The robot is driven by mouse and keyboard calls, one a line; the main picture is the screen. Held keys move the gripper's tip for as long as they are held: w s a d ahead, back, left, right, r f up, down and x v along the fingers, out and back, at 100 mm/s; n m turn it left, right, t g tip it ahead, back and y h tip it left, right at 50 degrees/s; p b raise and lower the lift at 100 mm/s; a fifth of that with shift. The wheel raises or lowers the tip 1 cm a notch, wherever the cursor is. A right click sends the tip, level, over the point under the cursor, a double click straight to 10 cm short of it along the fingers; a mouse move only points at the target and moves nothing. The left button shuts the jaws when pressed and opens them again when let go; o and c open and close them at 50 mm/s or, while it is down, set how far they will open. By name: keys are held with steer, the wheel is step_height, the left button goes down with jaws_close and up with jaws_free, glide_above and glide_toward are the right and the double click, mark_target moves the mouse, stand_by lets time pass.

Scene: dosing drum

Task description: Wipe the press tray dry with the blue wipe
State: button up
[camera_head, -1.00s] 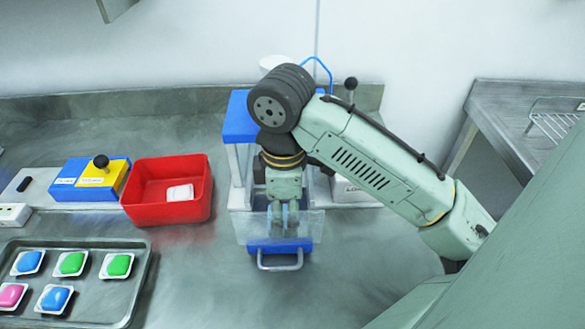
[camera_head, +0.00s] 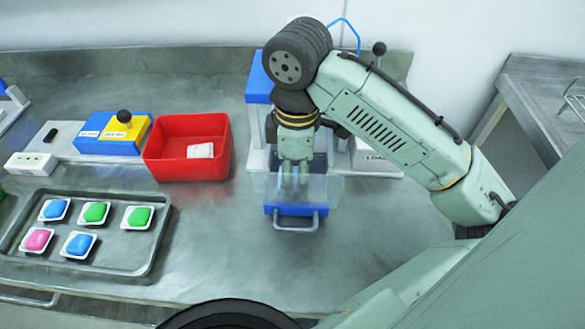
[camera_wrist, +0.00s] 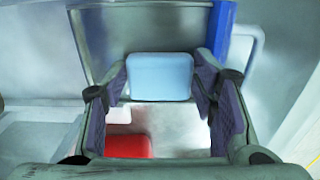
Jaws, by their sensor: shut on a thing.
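The press (camera_head: 259,90) has a blue top and white posts. Its press tray (camera_head: 285,209), with a blue front and metal handle, stands out at the front under a clear guard. My gripper (camera_head: 292,185) points down over the tray, seen partly through the guard. In the wrist view my gripper (camera_wrist: 157,85) is shut on the light blue wipe (camera_wrist: 160,76), which lies between its two fingers. The wipe is not clear in the head view. Whether it touches the tray floor I cannot tell.
A red bin (camera_head: 160,165) with a white piece (camera_head: 200,151) inside stands left of the press. A metal tray (camera_head: 153,250) with several coloured packs lies front left. The bench before the press is clear.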

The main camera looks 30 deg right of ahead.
steer(key=shift+s+d+r, duration=0.4)
steer(key=shift+d+r, duration=0.1)
step_height(320, 180, up, 16)
steer(key=w+d, duration=0.1)
steer(key=shift+w, duration=0.3)
stand_by(0.6)
steer(key=shift+f, duration=0.15)
stand_by(0.3)
